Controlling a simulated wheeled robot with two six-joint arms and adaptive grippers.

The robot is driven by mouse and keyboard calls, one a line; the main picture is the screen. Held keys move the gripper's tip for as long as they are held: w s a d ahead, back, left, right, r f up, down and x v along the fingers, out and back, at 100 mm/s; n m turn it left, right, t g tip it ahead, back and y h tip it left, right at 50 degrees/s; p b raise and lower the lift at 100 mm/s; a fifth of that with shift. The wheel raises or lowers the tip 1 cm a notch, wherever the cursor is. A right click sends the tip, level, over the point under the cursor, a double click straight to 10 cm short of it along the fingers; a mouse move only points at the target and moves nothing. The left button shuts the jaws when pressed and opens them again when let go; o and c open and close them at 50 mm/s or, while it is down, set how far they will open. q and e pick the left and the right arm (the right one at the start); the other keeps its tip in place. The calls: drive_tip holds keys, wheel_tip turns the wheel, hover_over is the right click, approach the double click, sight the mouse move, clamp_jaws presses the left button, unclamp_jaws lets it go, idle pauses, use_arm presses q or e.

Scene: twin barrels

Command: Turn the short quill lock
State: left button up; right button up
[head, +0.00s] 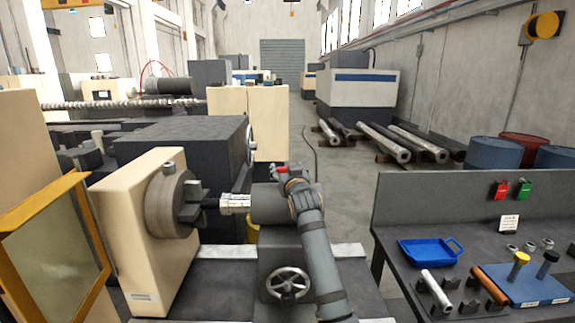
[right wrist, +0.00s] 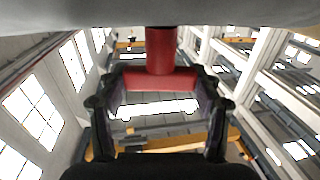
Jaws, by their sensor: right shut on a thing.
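The tailstock (head: 270,205) of the lathe has a red lock handle (head: 281,170) on its top. My right gripper (head: 296,178) reaches it from the front right, its arm rising along the right side of the tailstock. In the right wrist view the red handle (right wrist: 162,75) is T-shaped, with a stem and a crossbar. The crossbar lies between the two fingers of my right gripper (right wrist: 160,108), which is shut on it. The gripper partly hides the handle in the head view. My left gripper is not in view.
The chuck (head: 172,200) and cream headstock (head: 135,240) stand left of the tailstock. A handwheel (head: 288,284) is below, close to my right arm. At the right is a dark bench (head: 480,240) with a blue tray (head: 430,252) and several small parts.

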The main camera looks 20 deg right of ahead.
drive_tip(key=shift+f+m+h+b, duration=0.1)
drive_tip(key=shift+m+h+b, duration=0.45)
drive_tip(key=shift+m+h, duration=0.6)
drive_tip(key=shift+g+h, duration=0.3)
drive_tip(key=shift+h, duration=0.05)
drive_tip(key=o, duration=1.2)
wheel_tip(320, 180, up, 10)
drive_tip(key=shift+r, duration=0.1)
